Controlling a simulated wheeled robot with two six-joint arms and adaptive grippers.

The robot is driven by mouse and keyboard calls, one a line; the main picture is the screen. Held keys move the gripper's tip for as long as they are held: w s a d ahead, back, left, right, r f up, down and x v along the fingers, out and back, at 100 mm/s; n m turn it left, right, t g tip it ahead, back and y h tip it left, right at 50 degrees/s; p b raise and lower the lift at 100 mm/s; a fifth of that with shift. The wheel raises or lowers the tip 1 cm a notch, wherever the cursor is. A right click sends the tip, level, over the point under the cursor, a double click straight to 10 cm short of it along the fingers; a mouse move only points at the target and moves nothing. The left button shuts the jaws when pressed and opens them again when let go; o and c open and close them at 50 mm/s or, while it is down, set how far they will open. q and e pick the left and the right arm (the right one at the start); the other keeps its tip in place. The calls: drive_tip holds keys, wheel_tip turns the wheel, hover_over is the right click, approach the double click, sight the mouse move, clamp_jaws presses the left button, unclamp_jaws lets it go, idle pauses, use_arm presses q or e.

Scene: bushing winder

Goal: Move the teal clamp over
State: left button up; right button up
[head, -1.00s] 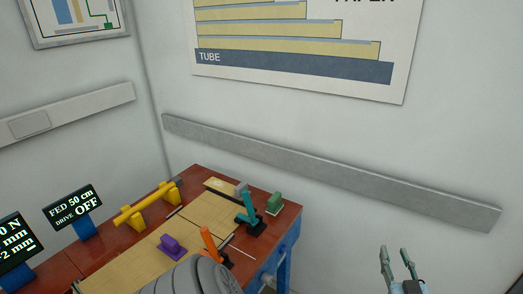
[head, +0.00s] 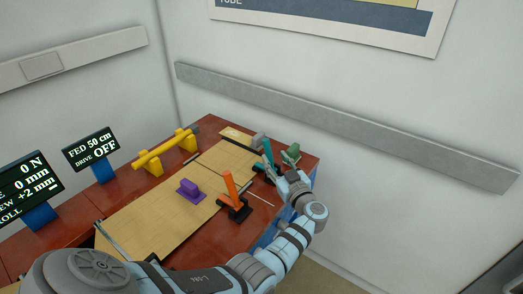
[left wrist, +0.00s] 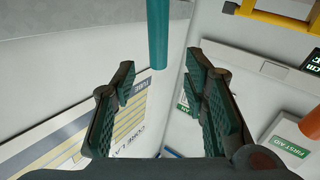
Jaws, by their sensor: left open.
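The teal clamp stands on the right part of the wooden table, with a dark base (head: 258,168) and an upright teal handle (head: 280,147). In the left wrist view its teal handle (left wrist: 157,35) shows as a round bar just past the fingertips, in the gap between them. My left gripper (head: 272,160) is beside the clamp, open and empty, and partly covers it in the head view. Its two padded fingers (left wrist: 160,80) stand apart in the left wrist view. My right gripper is not in view.
A grey block (head: 258,140), purple block (head: 189,190) and yellow bar (head: 165,149) are nearby. The tan sheet (head: 150,222) has clear room.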

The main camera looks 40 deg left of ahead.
sight(269, 149)
use_arm(q)
drive_tip(key=b+x, duration=0.1)
drive_tip(key=x, duration=0.1)
drive_tip(key=b+x, duration=0.2)
drive_tip(key=x, duration=0.1)
drive_tip(key=f+b+x, duration=0.1)
drive_tip(key=b+x, duration=0.1)
drive_tip(key=x, duration=0.1)
drive_tip(key=shift+w+d+f, duration=0.1)
drive_tip(key=shift+w, duration=0.05)
drive_tip(key=shift+w+a, duration=0.1)
drive_tip(key=shift+a, duration=0.15)
drive_tip(key=shift+r, duration=0.45)
drive_tip(key=shift+c, duration=0.4)
clamp_jaws()
drive_tip(key=shift+d+f, duration=0.1)
